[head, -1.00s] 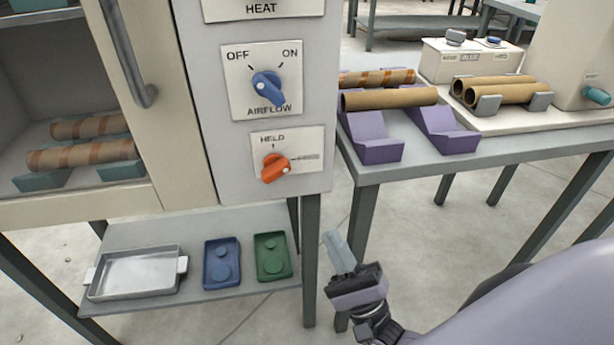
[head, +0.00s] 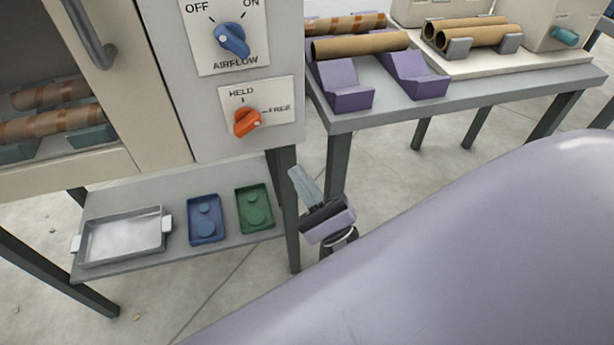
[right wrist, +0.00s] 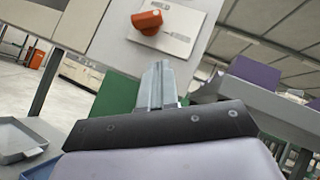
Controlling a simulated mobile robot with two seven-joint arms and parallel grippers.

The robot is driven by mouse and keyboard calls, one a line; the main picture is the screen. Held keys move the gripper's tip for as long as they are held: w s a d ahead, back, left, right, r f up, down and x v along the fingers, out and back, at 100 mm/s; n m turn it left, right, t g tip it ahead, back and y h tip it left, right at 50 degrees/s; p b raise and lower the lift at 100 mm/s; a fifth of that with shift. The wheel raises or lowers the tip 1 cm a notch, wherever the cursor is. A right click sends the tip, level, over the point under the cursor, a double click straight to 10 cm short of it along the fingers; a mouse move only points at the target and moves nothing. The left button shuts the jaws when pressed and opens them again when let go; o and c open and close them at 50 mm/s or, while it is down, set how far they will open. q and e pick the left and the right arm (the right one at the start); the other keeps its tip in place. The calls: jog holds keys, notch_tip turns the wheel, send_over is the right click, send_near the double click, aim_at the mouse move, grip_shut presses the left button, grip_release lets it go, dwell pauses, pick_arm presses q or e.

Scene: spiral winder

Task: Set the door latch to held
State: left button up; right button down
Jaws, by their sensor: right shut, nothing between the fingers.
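The door latch is an orange knob (head: 247,121) on a white plate on the cabinet front, with HELD printed above it and FREE to its right. Its pointer end is turned toward FREE. The knob also shows in the right wrist view (right wrist: 148,22), beyond the fingers. My right gripper (head: 305,184) is below and to the right of the latch plate, apart from it, fingers pointing up. Its fingers (right wrist: 158,85) are shut together and empty. My left gripper is not in view.
The blue AIRFLOW knob (head: 232,39) is just above the latch plate. The cabinet door handle (head: 92,38) is at left. A lower shelf holds a metal tray (head: 122,240), a blue tray (head: 205,219) and a green tray (head: 254,208). A side table (head: 400,110) bears tubes on purple cradles.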

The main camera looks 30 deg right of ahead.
aim_at(247, 122)
jog(key=shift+w+a+r+p, duration=0.35)
jog(key=shift+w+a+r, duration=0.15)
jog(key=shift+w+r, duration=0.5)
jog(key=shift+w+a+r+p, duration=0.3)
jog(key=shift+w+a+r, duration=0.25)
jog(key=shift+r, duration=0.7)
jog(key=shift+w+a+r+p, duration=0.4)
jog(key=shift+w+r, duration=0.55)
jog(key=shift+r, duration=0.2)
jog(key=shift+d+r+n+g+y+p, duration=0.1)
jog(key=shift+r+n+g+y+p, duration=0.05)
jog(key=shift+n+g+y+p, duration=0.4)
jog(key=shift+s+r+n+y, duration=0.1)
jog(key=shift+n+y, duration=0.15)
jog(key=shift+n, duration=0.2)
